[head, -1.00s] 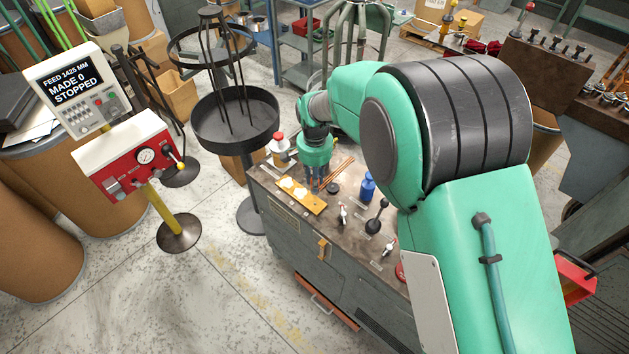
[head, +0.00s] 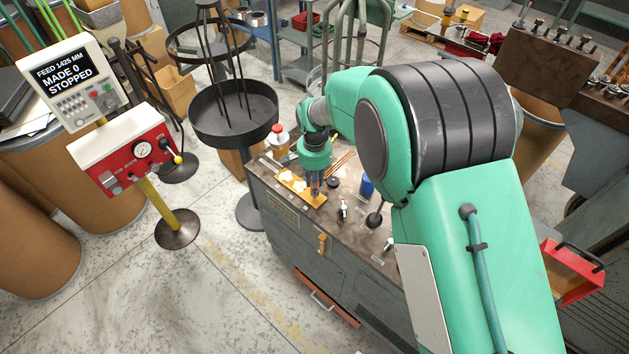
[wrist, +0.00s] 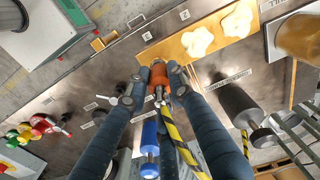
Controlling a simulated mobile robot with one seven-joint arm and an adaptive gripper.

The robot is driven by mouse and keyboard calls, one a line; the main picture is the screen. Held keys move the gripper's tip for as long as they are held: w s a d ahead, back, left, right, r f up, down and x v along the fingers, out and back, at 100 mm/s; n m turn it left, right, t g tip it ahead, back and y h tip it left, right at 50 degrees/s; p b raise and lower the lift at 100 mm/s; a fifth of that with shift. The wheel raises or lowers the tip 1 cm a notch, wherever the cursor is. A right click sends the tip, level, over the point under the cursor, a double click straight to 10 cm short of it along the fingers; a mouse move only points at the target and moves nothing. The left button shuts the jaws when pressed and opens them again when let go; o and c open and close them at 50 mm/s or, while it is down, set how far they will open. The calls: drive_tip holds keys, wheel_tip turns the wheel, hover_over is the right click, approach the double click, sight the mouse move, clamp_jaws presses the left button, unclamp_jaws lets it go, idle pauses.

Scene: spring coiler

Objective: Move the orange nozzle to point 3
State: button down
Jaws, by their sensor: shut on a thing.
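The orange nozzle (wrist: 158,80) is between my two fingertips in the wrist view. A yellow-and-black striped hose (wrist: 172,128) trails from it between my fingers. My gripper (wrist: 160,75) is shut on the nozzle, just beside the yellow-orange board (wrist: 176,50). In the head view my gripper (head: 316,190) is at the right end of the board (head: 314,200) on the bench; the nozzle is too small to make out there. Small white number tags (wrist: 136,20) and (wrist: 184,15) lie beyond the board; I cannot read their digits surely.
White lumps (wrist: 197,42) lie on the board. A dark cylinder (wrist: 238,102) is to the right. Red and green knobs (wrist: 42,124) are at far left. The bench top (wrist: 75,85) has free room at left.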

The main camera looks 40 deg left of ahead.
drive_tip(key=shift+f, duration=0.4)
drive_tip(key=shift+f, duration=0.65)
idle(2.1)
drive_tip(key=c, duration=1.4)
unclamp_jaws()
drive_tip(key=shift+c, duration=0.2)
drive_tip(key=shift+r, duration=6)
drive_tip(key=shift+r, duration=0.15)
drive_tip(key=shift+r+p, duration=1.95)
drive_tip(key=shift+r, duration=0.9)
